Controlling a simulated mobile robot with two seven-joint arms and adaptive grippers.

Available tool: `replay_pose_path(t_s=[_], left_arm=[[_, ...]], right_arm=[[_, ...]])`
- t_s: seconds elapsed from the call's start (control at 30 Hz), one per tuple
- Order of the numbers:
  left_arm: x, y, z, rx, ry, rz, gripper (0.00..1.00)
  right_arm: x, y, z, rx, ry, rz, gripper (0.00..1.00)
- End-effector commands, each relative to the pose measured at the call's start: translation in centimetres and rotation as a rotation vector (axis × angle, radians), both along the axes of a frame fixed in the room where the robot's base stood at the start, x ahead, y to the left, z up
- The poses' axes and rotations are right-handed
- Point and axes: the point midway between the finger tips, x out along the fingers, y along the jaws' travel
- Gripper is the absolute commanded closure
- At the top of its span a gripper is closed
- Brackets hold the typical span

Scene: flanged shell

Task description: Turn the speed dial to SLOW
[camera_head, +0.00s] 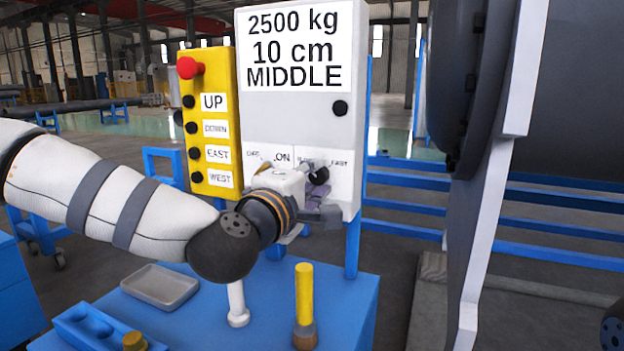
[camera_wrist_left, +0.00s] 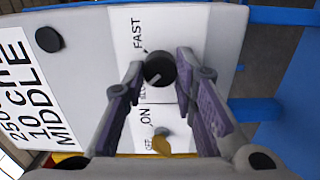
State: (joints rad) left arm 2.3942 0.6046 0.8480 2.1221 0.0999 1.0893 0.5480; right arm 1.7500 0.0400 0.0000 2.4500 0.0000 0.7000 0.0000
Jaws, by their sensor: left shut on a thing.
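The speed dial (camera_head: 319,175) is a small black round knob on the grey control box, between a partly hidden SLOW label and the FAST label. In the left wrist view the speed dial (camera_wrist_left: 159,70) sits between the two purple-padded fingers of my left gripper (camera_wrist_left: 160,68). My left gripper (camera_head: 318,192) is shut on the speed dial in front of the panel. I cannot tell surely where the dial's pointer aims. My right gripper is not in view.
A yellow ON/OFF switch (camera_wrist_left: 160,143) is close beside the fingers. A yellow button panel (camera_head: 208,120) with a red stop button (camera_head: 189,67) stands left. Below are a blue table (camera_head: 262,315), a grey tray (camera_head: 160,286) and a yellow cylinder (camera_head: 304,290). A large flanged shell (camera_head: 490,190) stands right.

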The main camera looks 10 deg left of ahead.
Motion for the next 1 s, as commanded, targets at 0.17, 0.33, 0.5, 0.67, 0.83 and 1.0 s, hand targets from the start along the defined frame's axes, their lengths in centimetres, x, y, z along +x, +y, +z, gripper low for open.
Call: replay_pose_path(t_s=[0.17, 0.33, 0.5, 0.67, 0.83, 1.0], left_arm=[[0.0, -0.1, 0.2, -0.016, -0.002, -0.001, 1.00], [0.0, -0.1, 0.2, -0.018, -0.003, -0.001, 1.00], [0.0, -0.1, 0.3, -0.018, -0.003, -0.001, 1.00], [0.0, 0.0, 0.2, -0.017, -0.002, -0.001, 0.54], [0.0, 0.0, 0.1, -0.016, 0.000, -0.001, 0.54], [-1.3, 0.2, 0.1, -0.017, 0.000, -0.002, 0.54]], right_arm=[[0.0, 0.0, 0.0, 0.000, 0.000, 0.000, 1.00], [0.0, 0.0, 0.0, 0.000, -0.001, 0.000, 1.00], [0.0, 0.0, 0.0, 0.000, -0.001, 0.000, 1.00], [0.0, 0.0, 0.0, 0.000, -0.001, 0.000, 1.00], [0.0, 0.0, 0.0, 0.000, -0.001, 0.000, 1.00], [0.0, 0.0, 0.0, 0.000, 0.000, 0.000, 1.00]])
